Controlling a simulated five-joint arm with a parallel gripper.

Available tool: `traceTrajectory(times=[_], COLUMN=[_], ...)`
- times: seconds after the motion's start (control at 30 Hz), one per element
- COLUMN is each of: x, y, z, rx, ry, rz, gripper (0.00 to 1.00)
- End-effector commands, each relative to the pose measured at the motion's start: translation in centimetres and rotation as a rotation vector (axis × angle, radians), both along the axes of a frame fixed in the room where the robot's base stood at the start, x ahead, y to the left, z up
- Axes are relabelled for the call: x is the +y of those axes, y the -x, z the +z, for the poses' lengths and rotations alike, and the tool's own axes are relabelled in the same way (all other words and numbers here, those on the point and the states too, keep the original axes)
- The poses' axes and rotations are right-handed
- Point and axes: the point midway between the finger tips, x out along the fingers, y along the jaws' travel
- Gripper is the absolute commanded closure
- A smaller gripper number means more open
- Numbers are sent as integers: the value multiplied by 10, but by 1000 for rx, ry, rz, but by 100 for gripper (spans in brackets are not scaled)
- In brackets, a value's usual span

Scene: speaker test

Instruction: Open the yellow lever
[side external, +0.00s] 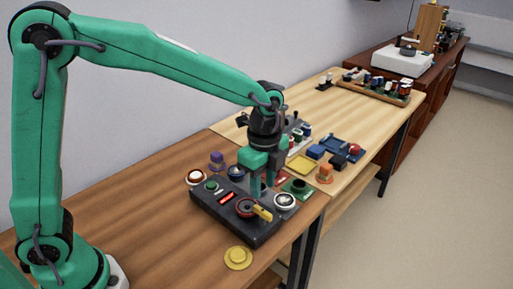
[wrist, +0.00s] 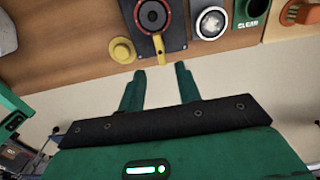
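The yellow lever (side external: 262,213) sticks out from a round red and black dial (side external: 246,207) on a dark control box (side external: 225,220). In the wrist view the lever (wrist: 160,47) points from the dial (wrist: 152,15) toward my gripper (wrist: 161,71). Its two green fingers are spread apart and empty, and the lever's tip lies just ahead of the gap between them. In the side view my gripper (side external: 262,190) hangs over the box, behind the lever. I cannot tell the exact height between fingertips and lever.
A white round gauge (side external: 285,201) sits right of the lever. A yellow knob (side external: 238,257) stands on the wooden table in front of the box. A green block (side external: 299,188), an orange piece (side external: 325,173) and a blue tray (side external: 341,147) lie beyond. The table's front edge is close.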

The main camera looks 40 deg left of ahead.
Motion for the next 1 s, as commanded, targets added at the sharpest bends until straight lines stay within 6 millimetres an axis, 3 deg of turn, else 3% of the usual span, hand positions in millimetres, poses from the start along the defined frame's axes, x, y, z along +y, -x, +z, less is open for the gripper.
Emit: traceTrajectory(times=[0.27,0.7,1.0], x=[0,1,0], y=[0,1,0], z=[-10,-61,-77], rx=[0,3,-1], ry=[0,-1,0], rz=[2,3,3], gripper=[66,66,66])
